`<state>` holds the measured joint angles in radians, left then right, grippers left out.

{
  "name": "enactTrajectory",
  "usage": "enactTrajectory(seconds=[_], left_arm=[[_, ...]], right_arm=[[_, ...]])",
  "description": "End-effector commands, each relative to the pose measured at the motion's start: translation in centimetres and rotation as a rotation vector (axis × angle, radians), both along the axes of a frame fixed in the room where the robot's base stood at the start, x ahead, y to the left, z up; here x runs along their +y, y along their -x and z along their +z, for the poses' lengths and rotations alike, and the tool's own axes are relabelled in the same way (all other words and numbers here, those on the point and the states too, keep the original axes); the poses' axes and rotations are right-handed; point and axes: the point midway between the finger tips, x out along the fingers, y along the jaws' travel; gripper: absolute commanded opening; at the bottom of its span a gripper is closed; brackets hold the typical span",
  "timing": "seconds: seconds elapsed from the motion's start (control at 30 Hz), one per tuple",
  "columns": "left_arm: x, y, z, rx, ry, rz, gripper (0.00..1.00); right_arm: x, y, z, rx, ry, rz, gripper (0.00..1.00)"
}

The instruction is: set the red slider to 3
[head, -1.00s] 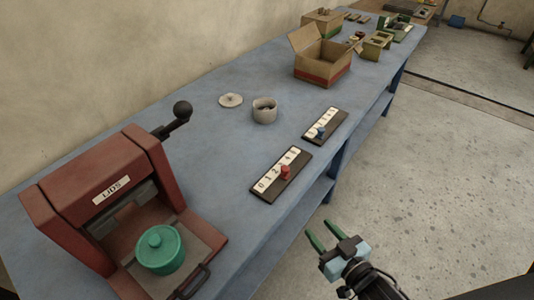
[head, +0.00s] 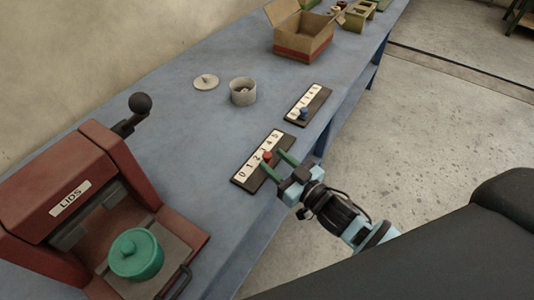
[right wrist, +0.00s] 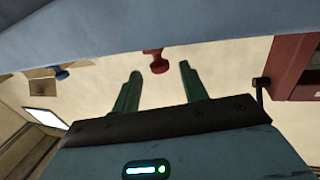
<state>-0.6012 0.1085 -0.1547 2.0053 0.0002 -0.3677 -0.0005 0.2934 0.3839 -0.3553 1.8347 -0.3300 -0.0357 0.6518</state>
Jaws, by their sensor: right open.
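The red slider knob (head: 267,155) stands on a dark board (head: 241,183) with a white number strip, on the blue bench. In the head view it hides part of the strip between 2 and 4; its exact setting cannot be told. My right gripper (head: 273,158) is open and empty at the board's front edge, with its green fingertips close to the knob. In the right wrist view the red knob (right wrist: 157,62) shows between and just beyond the two fingertips (right wrist: 160,70). Whether either finger touches it is unclear. My left gripper is not in view.
A second board with a blue slider (head: 303,113) lies just beyond. A lidless grey pot (head: 242,92), its lid (head: 206,82) and a cardboard box (head: 303,38) stand further back. A red press (head: 95,170) with a green pot (head: 136,255) stands at left.

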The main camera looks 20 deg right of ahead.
Motion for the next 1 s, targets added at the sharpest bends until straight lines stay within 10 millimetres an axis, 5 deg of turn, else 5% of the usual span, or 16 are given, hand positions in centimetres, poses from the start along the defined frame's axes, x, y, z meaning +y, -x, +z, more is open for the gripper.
enactTrajectory(seconds=[0.27,0.63,1.0], left_arm=[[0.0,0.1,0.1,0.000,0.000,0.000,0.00],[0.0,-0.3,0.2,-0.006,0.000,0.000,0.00],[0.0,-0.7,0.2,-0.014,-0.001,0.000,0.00]], right_arm=[[1.3,-3.0,0.1,-0.001,0.001,0.000,0.44],[1.5,-3.4,0.0,0.000,0.000,0.001,0.44],[1.5,-3.4,0.0,0.000,0.000,0.001,0.00]])
